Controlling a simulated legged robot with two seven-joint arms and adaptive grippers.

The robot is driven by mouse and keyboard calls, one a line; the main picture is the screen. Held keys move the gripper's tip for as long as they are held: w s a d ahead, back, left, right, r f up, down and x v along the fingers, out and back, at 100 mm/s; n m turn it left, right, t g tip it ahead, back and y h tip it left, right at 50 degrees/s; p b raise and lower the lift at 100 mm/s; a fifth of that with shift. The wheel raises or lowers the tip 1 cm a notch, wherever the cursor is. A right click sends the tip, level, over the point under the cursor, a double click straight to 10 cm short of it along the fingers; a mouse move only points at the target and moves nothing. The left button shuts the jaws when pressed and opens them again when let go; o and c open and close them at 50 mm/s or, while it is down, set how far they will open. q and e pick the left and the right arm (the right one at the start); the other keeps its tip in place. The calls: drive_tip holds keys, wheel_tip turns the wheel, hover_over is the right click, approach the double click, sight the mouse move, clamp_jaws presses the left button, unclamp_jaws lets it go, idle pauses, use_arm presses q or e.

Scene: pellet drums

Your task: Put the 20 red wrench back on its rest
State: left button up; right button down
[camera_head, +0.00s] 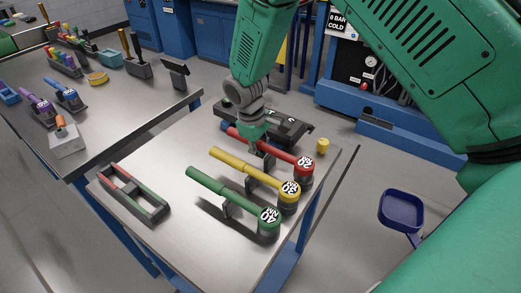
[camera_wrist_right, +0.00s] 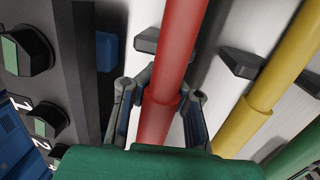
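The red wrench (camera_head: 288,155), marked 20 on its round head, lies behind the yellow and green wrenches on the near table. Its handle runs up and left under my right gripper (camera_head: 254,143). In the right wrist view the red handle (camera_wrist_right: 163,113) passes between the two fingers of my right gripper (camera_wrist_right: 160,100), which appear closed around it. A dark rest block (camera_wrist_right: 148,40) shows beside the red handle; whether the handle bears on it is hard to tell. My left gripper is not in view.
The yellow wrench (camera_head: 240,172) and green wrench (camera_head: 225,198) lie parallel in front on black rests. A dark device (camera_head: 285,122) stands close behind the red wrench.

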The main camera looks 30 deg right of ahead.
drive_tip(key=shift+d+f, duration=0.6)
drive_tip(key=shift+d, duration=0.25)
drive_tip(key=shift+a, duration=0.3)
drive_tip(key=c, duration=1.6)
unclamp_jaws()
drive_tip(key=shift+r, duration=0.1)
drive_tip(key=shift+c, duration=0.2)
drive_tip(key=shift+d, duration=0.1)
drive_tip(key=r, duration=0.3)
drive_tip(key=a+r, duration=0.1)
drive_tip(key=r, duration=0.3)
drive_tip(key=a+r, duration=0.1)
drive_tip(key=r, duration=0.3)
drive_tip(key=shift+w+a+r, duration=0.1)
drive_tip(key=shift+w+r, duration=0.05)
drive_tip(key=shift+w, duration=0.1)
drive_tip(key=shift+r, duration=0.2)
